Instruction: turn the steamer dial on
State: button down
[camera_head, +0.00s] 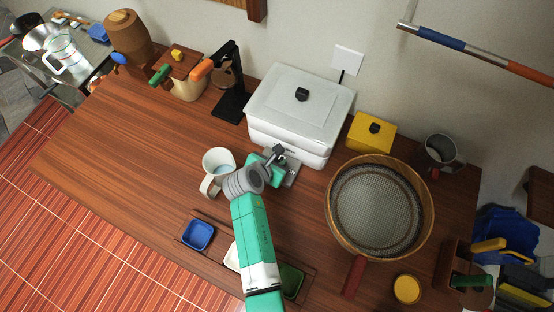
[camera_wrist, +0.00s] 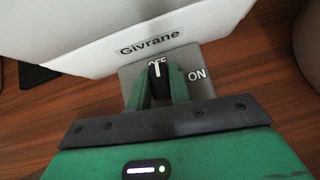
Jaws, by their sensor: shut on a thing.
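The steamer is a white lidded box (camera_head: 297,105) at the back of the wooden counter; its white front, lettered "Givrane", fills the top of the wrist view (camera_wrist: 85,35). A grey panel (camera_wrist: 203,84) at its foot is marked OFF at the top and ON to the right. The black dial (camera_wrist: 156,70) has a white line pointing up at OFF. My gripper (camera_wrist: 160,88) is shut on the dial, one green finger on each side. In the head view my gripper (camera_head: 272,165) covers the dial, and part of the grey panel (camera_head: 292,168) shows beside it.
A white mug (camera_head: 218,161) stands close left of my gripper. A large round sieve (camera_head: 375,252) and a yellow box (camera_head: 370,133) are to the right. A black stand (camera_head: 231,103) is left of the steamer. A blue dish (camera_head: 198,235) lies in front.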

jog(key=m+g+h, duration=0.1)
jog(key=m+h, duration=0.1)
jog(key=m, duration=0.1)
jog(key=shift+w+a+m+g, duration=0.1)
jog(key=shift+w+m+g, duration=0.05)
jog(key=shift+m+g, duration=0.2)
jog(key=m+g+b, duration=0.1)
jog(key=m+g+h+b, duration=0.1)
jog(key=m, duration=0.1)
jog(key=shift+w+f+m+g+h+b, duration=0.1)
jog(key=shift+f+m+g+h+b, duration=0.05)
jog(key=shift+m+g+h+b, duration=0.15)
jog(key=m+g+b, duration=0.3)
jog(key=m+b, duration=0.1)
jog(key=b, duration=0.1)
jog(key=shift+f+h, duration=0.15)
jog(key=shift+h, duration=0.15)
jog(key=m+g+b, duration=0.1)
jog(key=m+b, duration=0.1)
jog(key=b, duration=0.1)
jog(key=shift+g+b, duration=0.35)
jog(key=shift+b, duration=0.05)
jog(key=shift+r+m, duration=0.25)
jog(key=c, duration=1.3)
grip_release()
